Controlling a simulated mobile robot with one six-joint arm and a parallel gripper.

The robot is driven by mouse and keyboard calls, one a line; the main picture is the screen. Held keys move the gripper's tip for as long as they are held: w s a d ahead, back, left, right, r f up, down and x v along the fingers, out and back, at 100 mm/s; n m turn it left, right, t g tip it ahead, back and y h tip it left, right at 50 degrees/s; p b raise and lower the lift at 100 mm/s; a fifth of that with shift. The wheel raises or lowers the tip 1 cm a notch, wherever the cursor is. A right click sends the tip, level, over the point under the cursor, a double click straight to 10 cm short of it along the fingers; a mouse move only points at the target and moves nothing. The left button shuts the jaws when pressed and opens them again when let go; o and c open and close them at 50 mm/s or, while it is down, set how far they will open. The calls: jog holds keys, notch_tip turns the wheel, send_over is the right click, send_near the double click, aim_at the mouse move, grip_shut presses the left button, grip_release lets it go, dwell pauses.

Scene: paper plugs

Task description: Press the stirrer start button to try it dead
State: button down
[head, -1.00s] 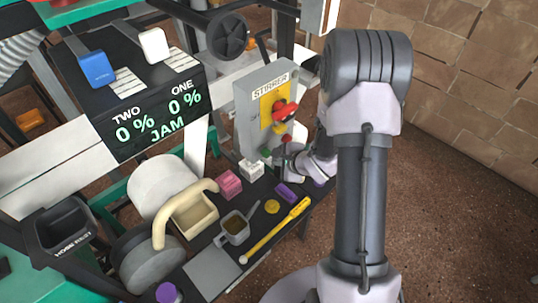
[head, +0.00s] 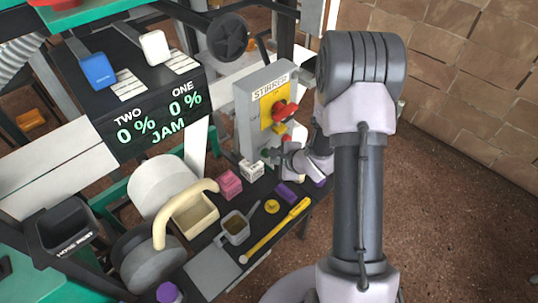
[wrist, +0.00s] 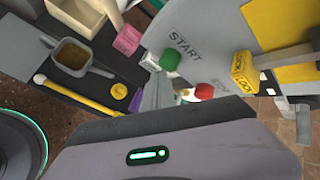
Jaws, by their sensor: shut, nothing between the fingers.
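The grey stirrer box (head: 246,108) stands right of the display in the head view, with a yellow panel and a red rotary handle (head: 286,112). In the wrist view, the green start button (wrist: 171,59) sits under the word START on the grey face, and a red button (wrist: 204,91) is to its right. My gripper (head: 281,153) is at the lower part of the box, shut and empty. In the wrist view, its grey finger (wrist: 158,90) is just below the green button. I cannot tell whether they touch. My gripper partly hides the buttons in the head view.
A yellow lettered block (wrist: 243,72) hangs on the box. The dark shelf below holds a white block (head: 251,170), a pink block (head: 229,184), a scoop (head: 236,227) and a yellow rod (head: 275,231). The display (head: 157,115) reads JAM. Brown floor lies open at right.

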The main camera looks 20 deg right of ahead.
jog(key=shift+w+a, duration=0.2)
jog(key=shift+w, duration=0.3)
dwell(0.5)
dwell(0.3)
jog(key=shift+s+d+p, duration=0.3)
jog(key=shift+s, duration=0.6)
jog(key=s, duration=0.1)
jog(key=s+d, duration=0.1)
jog(key=s, duration=0.2)
jog(key=shift+s+d+p, duration=0.3)
jog(key=shift+s+d, duration=0.05)
